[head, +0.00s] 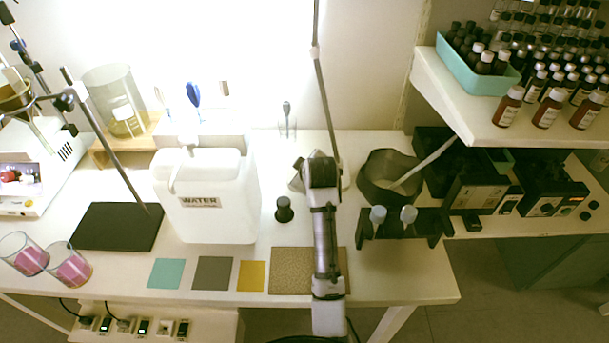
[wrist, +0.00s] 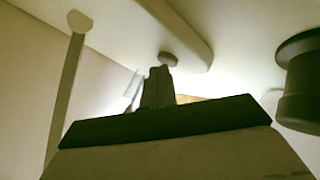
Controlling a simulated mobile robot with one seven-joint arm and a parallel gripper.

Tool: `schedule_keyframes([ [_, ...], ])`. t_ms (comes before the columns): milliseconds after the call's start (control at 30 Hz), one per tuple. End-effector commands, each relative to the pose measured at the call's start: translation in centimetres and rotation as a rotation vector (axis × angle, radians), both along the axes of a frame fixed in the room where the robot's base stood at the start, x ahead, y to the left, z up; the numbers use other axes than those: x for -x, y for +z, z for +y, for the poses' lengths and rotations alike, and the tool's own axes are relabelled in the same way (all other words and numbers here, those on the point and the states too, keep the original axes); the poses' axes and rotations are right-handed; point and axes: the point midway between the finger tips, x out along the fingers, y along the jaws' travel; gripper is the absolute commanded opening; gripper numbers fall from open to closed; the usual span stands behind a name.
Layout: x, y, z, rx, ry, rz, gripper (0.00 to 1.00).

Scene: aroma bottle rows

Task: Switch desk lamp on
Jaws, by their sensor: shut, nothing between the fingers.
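A thin jointed pole (head: 326,95), which looks like the desk lamp's arm, rises behind my arm in the head view. Its head is out of frame, and its foot is largely hidden by my arm. In the wrist view a slim pole (wrist: 66,95) stands at the left. My gripper (wrist: 160,74) is shut and empty, its tips close to a small round grey knob (wrist: 168,59) below a pale slab with a rounded end (wrist: 182,32). I cannot tell if they touch or if this is the lamp's switch. In the head view my gripper is hidden by my arm.
A black knob-shaped piece (head: 284,209) stands left of my arm; a dark knob (wrist: 300,82) shows in the wrist view. A white water canister (head: 215,215) is further left. A dark bowl (head: 376,190) and black vial rack (head: 420,225) stand right. The back wall is brightly lit.

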Motion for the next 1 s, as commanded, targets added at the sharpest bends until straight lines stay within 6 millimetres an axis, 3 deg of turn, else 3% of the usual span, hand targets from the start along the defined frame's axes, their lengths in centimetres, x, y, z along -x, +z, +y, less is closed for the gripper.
schedule_keyframes([
  [567,0.0,1.0,0.0,0.000,0.000,0.000,0.00],
  [1000,0.0,5.2,0.0,0.000,0.000,-0.001,0.00],
])
